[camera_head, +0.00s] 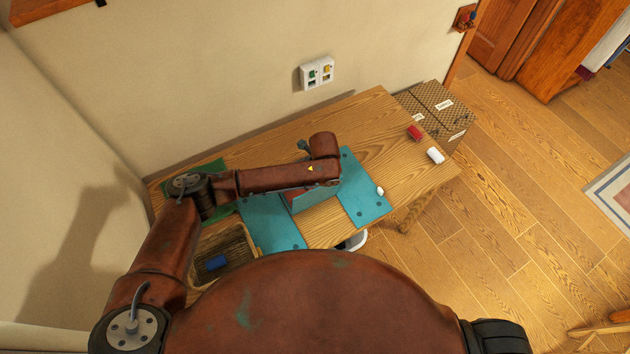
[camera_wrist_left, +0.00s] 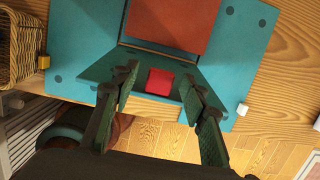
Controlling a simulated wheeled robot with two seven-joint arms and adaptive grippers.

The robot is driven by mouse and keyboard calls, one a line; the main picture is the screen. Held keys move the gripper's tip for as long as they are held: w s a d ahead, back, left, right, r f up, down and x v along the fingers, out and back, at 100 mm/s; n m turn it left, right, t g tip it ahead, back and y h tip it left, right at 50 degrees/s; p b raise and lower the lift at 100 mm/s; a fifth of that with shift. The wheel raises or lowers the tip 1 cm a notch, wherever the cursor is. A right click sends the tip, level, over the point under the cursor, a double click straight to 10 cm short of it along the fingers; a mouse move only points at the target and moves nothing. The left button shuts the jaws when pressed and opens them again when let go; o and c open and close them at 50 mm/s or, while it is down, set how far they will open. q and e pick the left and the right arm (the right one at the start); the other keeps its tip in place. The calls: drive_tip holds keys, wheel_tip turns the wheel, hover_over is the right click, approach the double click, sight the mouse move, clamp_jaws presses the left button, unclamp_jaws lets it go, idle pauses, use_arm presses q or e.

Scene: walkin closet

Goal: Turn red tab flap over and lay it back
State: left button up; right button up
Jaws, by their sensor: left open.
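A red tab (camera_wrist_left: 160,82) sits on a teal flap (camera_wrist_left: 140,67) in the left wrist view. The flap looks tilted up from the teal board (camera_wrist_left: 82,30), though its angle is hard to judge. A rust-red panel (camera_wrist_left: 170,22) lies behind the flap. My left gripper (camera_wrist_left: 159,77) is open, with one finger on each side of the tab; contact cannot be made out. In the head view the teal board (camera_head: 270,222) lies on the wooden table and my left arm covers its middle, hiding the fingers and tab. My right gripper is out of view.
A wicker basket (camera_head: 237,240) with a blue item (camera_head: 216,263) stands left of the board. A white piece (camera_head: 380,191) is at the board's right. A red block (camera_head: 415,132) and white block (camera_head: 435,155) lie at the table's right end. A wall stands behind the table.

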use_arm(q)
wheel_tip(320, 180, up, 12)
drive_tip(key=s+d, duration=0.1)
drive_tip(key=s, duration=0.1)
drive_tip(key=shift+f, duration=0.2)
drive_tip(key=shift+c, duration=0.3)
